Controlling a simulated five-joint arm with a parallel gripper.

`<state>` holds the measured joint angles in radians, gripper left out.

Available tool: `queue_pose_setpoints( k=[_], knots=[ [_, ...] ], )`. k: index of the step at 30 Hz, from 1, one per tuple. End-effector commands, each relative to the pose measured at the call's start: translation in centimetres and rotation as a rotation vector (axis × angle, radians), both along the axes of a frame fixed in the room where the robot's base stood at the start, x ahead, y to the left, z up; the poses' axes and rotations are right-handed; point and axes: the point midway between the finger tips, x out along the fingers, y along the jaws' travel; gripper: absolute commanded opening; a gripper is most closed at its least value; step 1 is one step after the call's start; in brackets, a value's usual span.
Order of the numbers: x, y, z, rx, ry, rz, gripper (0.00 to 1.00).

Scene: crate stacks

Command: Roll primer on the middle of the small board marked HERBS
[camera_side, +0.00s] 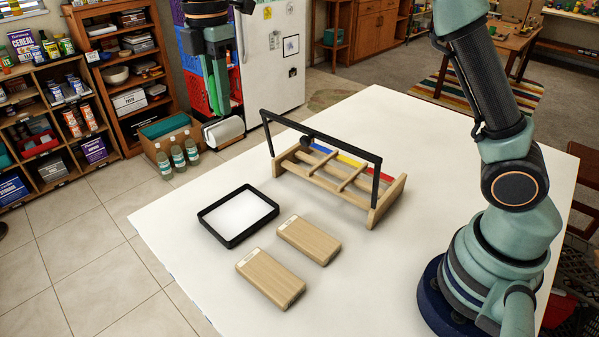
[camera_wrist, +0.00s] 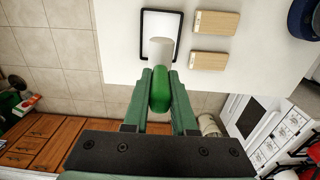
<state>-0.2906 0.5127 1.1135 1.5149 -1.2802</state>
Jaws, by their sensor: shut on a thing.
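My gripper (camera_wrist: 160,78) is shut on the green handle (camera_wrist: 160,92) of a paint roller in the wrist view. The roller's white sleeve (camera_wrist: 160,52) points away from the fingers and overlaps the near edge of the black tray (camera_wrist: 147,12). In the side view, my gripper (camera_side: 217,55) is high at the top left, with the white sleeve (camera_side: 223,131) hanging below it. The black tray (camera_side: 207,226) holds a white layer. Two small wooden boards lie flat: one nearer the rack (camera_side: 312,240), one nearer the front edge (camera_side: 272,280). Each has a pale label, too small to read.
A wooden rack (camera_side: 386,200) with a black bar handle and red, blue and yellow parts stands behind the boards. The white table (camera_side: 350,300) is bare around the boards. Shelves and bottles (camera_side: 178,156) are off the table.

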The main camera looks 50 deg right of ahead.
Motion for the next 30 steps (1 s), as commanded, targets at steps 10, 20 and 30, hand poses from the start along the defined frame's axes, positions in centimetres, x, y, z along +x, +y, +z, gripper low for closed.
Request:
queue_pose_setpoints(
  k=[10, 20, 30],
  knots=[
    [0.4, 0.1, -4.9, -0.002, 0.008, 0.000, 0.00],
    [0.0, 0.0, -12.6, -0.001, 0.002, 0.000, 0.00],
    [-0.1, 0.0, -15.3, -0.001, 0.003, 0.000, 0.00]
  ],
)
